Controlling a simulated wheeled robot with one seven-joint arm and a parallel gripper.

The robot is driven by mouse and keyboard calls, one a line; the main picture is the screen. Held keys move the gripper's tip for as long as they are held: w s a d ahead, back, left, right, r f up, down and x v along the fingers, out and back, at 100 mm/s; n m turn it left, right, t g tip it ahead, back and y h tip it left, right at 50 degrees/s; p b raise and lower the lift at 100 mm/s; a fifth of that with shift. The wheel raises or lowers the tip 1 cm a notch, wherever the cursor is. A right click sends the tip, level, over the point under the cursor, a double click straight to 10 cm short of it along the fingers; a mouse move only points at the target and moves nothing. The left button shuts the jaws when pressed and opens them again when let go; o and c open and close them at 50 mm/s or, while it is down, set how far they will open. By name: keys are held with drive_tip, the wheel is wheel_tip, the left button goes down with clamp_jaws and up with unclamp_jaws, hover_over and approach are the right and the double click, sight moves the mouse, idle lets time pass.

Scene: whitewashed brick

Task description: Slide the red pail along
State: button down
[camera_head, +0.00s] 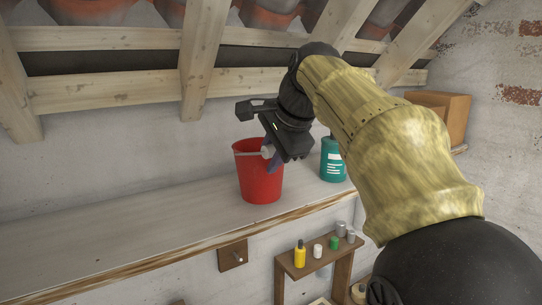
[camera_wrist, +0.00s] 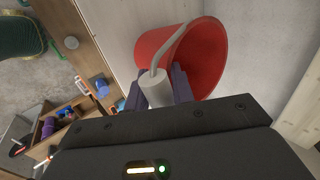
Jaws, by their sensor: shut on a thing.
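The red pail (camera_head: 261,184) stands upright on the long pale shelf (camera_head: 120,227), near its front edge. My gripper (camera_head: 270,155) is at the pail's upper right side, shut on the pale grip of its handle. In the wrist view the red pail (camera_wrist: 195,55) shows its open mouth, and its handle curves down to the cylindrical grip. That grip lies between the two dark fingers of my gripper (camera_wrist: 158,90). The pail's base is partly out of sight in the wrist view.
A teal canister (camera_head: 332,160) stands on the shelf just right of the pail. A wooden box (camera_head: 440,115) is further right, behind my arm. Slanted wooden rafters (camera_head: 202,55) hang above. Below is a small stand (camera_head: 318,262) with bottles. The shelf left of the pail is clear.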

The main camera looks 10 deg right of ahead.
drive_tip(key=s+a, duration=0.4)
drive_tip(key=a, duration=0.8)
drive_tip(key=s+a, duration=0.4)
drive_tip(key=a, duration=0.9)
drive_tip(key=shift+s+a, duration=0.15)
drive_tip(key=shift+s, duration=0.15)
idle(2.3)
drive_tip(key=c, duration=1.1)
unclamp_jaws()
